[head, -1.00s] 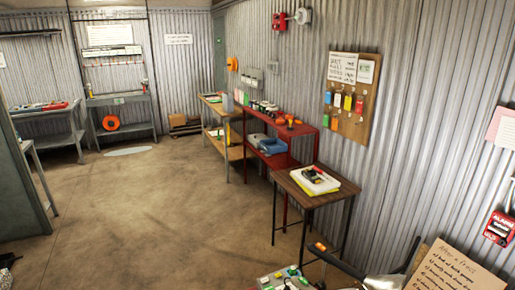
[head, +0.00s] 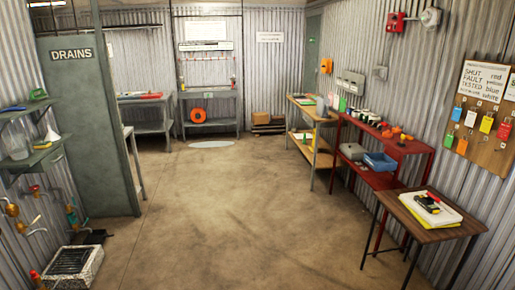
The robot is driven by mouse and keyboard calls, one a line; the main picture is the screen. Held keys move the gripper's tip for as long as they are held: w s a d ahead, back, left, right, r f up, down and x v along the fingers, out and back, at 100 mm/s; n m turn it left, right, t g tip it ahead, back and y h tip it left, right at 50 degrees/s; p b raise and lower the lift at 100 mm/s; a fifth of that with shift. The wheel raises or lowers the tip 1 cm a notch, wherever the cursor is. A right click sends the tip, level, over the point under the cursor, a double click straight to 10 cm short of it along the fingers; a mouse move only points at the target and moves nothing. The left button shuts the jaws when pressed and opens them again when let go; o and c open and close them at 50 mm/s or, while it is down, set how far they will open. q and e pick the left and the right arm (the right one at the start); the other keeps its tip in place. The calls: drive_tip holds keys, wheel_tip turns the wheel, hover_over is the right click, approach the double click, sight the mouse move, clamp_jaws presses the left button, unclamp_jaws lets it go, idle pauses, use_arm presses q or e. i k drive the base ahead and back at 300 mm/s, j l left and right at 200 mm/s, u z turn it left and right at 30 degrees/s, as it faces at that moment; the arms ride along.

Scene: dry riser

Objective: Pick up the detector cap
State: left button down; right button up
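I cannot single out the detector cap with certainty. Several small orange, white and dark items (head: 387,131) stand on the top of the red bench (head: 412,147) along the right wall. They are too small to tell apart. A white round fitting (head: 431,17) sits high on the right wall next to a red box (head: 394,21). Neither of my grippers shows in the head view.
A wooden-topped table (head: 418,225) with papers and a handheld device (head: 428,202) stands at front right. A wooden bench (head: 314,113) is beyond the red one. A drain grate (head: 72,260) and a grey DRAINS panel (head: 87,130) are left. The middle floor (head: 230,215) is clear.

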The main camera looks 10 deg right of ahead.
sight(387, 134)
drive_tip(key=i+j+u, duration=0.2)
drive_tip(key=i, duration=0.2)
drive_tip(key=i+j+u, duration=0.2)
drive_tip(key=i, duration=0.2)
drive_tip(key=i+j+u, duration=0.15)
drive_tip(key=i, duration=0.25)
drive_tip(key=i+z, duration=0.3)
drive_tip(key=i, duration=0.45)
drive_tip(key=i+j+z, duration=0.1)
drive_tip(key=i+z, duration=0.25)
drive_tip(key=i, duration=0.4)
drive_tip(key=i+l+z, duration=0.1)
drive_tip(key=i+z, duration=0.25)
drive_tip(key=i+j+z, duration=0.1)
drive_tip(key=i+z, duration=0.25)
drive_tip(key=i, duration=0.15)
drive_tip(key=i+j+z, duration=0.15)
drive_tip(key=i+z, duration=0.2)
drive_tip(key=i+l+z, duration=0.2)
drive_tip(key=i+z, duration=0.15)
drive_tip(key=i, duration=0.4)
drive_tip(key=i+z, duration=0.3)
drive_tip(key=i, duration=0.4)
